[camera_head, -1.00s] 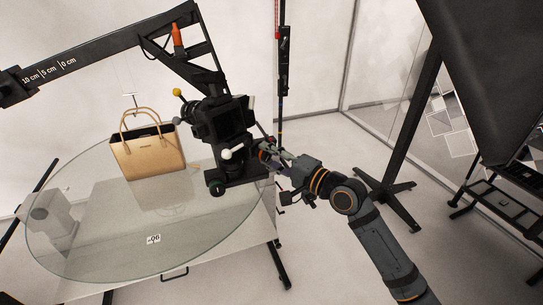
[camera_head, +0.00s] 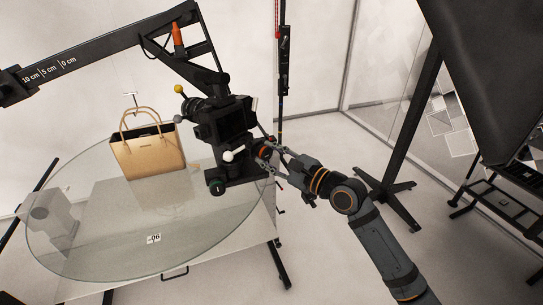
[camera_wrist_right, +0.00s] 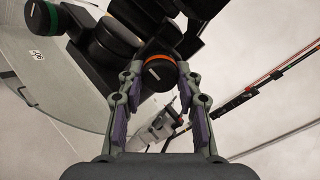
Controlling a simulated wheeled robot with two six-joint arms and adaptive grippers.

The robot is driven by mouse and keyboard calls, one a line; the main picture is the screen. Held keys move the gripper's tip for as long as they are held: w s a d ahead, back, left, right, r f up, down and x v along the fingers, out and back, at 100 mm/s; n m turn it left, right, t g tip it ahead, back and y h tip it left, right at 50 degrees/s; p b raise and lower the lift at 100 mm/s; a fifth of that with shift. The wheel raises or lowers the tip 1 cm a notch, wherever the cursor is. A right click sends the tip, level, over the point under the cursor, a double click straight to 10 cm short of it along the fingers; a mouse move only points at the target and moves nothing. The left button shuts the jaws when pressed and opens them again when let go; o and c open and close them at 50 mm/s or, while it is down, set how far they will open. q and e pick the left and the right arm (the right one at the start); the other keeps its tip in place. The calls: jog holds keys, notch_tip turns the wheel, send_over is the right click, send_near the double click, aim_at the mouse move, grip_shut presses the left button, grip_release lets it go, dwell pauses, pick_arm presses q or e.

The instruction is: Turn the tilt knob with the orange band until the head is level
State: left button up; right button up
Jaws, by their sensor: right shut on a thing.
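The black camera (camera_head: 228,122) sits on a black geared head (camera_head: 228,172) above the glass turntable's right side. The tilt knob with the orange band (camera_wrist_right: 158,72) is a black cylinder with a white mark on its face; it also shows at the head's right side in the head view (camera_head: 264,152). My right gripper (camera_wrist_right: 160,74) is shut on this knob, one finger on each side. In the head view my right gripper (camera_head: 274,158) reaches it from the right. I cannot tell exactly whether the head is level. My left gripper is not in view.
A green-banded knob (camera_head: 217,187) and a white ball (camera_head: 228,156) are close by on the head. A tan handbag (camera_head: 148,154) stands on the glass turntable (camera_head: 110,250). A dark arm with a centimetre scale (camera_head: 95,58) hangs above. Black stands (camera_head: 384,187) are at right.

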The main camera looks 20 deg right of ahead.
jog(key=shift+r+m, duration=0.2)
jog(key=shift+m, duration=0.55)
jog(key=shift+r+m, duration=0.15)
jog(key=shift+m, duration=0.6)
jog(key=o, duration=0.9)
jog(key=shift+c, duration=0.2)
jog(key=shift+o, duration=1.2)
jog(key=shift+w+a+f, duration=0.1)
jog(key=shift+w+a, duration=0.05)
jog(key=shift+o, duration=0.3)
jog(key=shift+w+f, duration=0.1)
jog(key=shift+f, duration=0.05)
notch_tip(320, 180, up, 10)
